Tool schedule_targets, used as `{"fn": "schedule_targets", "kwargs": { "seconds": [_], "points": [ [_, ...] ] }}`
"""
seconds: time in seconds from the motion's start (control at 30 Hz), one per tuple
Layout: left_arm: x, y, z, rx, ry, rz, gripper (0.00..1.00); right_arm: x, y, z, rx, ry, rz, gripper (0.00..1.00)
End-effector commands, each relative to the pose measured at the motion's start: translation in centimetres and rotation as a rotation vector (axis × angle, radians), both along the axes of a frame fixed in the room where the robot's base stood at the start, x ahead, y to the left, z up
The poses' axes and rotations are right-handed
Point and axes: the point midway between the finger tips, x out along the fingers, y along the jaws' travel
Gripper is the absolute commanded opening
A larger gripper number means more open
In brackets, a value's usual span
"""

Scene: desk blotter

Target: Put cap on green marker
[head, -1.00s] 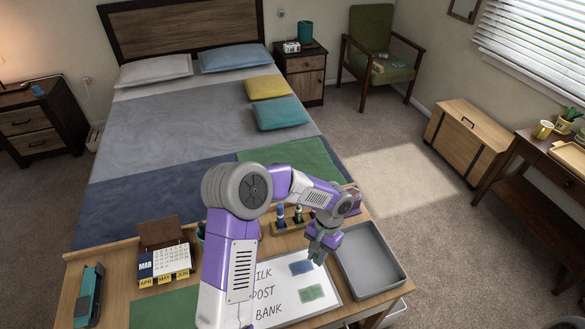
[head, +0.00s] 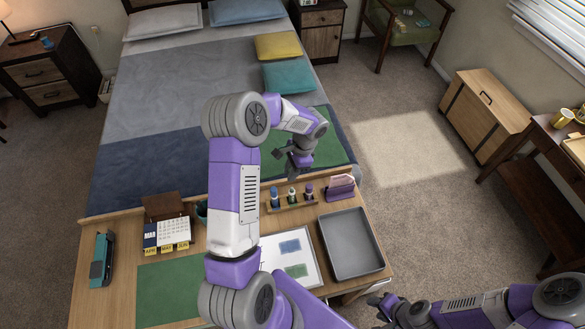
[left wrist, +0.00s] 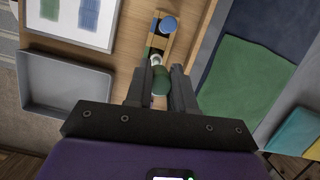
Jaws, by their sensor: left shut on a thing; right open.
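A wooden rack (head: 300,204) at the back of the desk holds upright markers. The blue-capped marker (head: 275,199) is on the left, the green marker (head: 292,197) in the middle and a purple one (head: 309,192) on the right. In the left wrist view the blue cap (left wrist: 168,24) shows, with a pale marker top (left wrist: 156,58) beside it. My left gripper (head: 299,163) is above the rack, shut on the green cap (left wrist: 160,82). The cap looks apart from the rack, but its exact gap to the marker cannot be told. My right gripper (head: 379,306) is open and empty at the lower right.
A grey tray (head: 350,243) lies right of the whiteboard (head: 302,263). A purple holder (head: 340,188) stands right of the rack. A calendar (head: 166,236) and a teal stapler (head: 101,260) are on the left. The bed (head: 170,110) lies behind the desk.

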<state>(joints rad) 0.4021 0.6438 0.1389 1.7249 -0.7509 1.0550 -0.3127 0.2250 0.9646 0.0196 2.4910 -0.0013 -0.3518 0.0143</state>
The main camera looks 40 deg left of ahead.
Motion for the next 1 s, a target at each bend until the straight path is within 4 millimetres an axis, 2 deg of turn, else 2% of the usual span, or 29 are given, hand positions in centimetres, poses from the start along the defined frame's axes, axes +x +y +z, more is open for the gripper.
{"fn": "schedule_targets", "kwargs": {
  "seconds": [0.27,0.73,1.0],
  "points": [
    [0.0,0.0,-0.6,0.001,0.001,-0.006,0.0,0.0,0.0,-0.5,0.0,0.0,0.0,0.43],
    [0.0,-0.1,-4.8,0.0,0.002,-0.006,0.0,0.0,0.0,-3.6,0.0,-0.001,0.0,0.43],
    [0.0,0.0,-5.8,0.001,0.001,-0.005,0.0,0.0,0.0,-4.2,0.0,-0.001,0.0,0.43]
  ]
}}
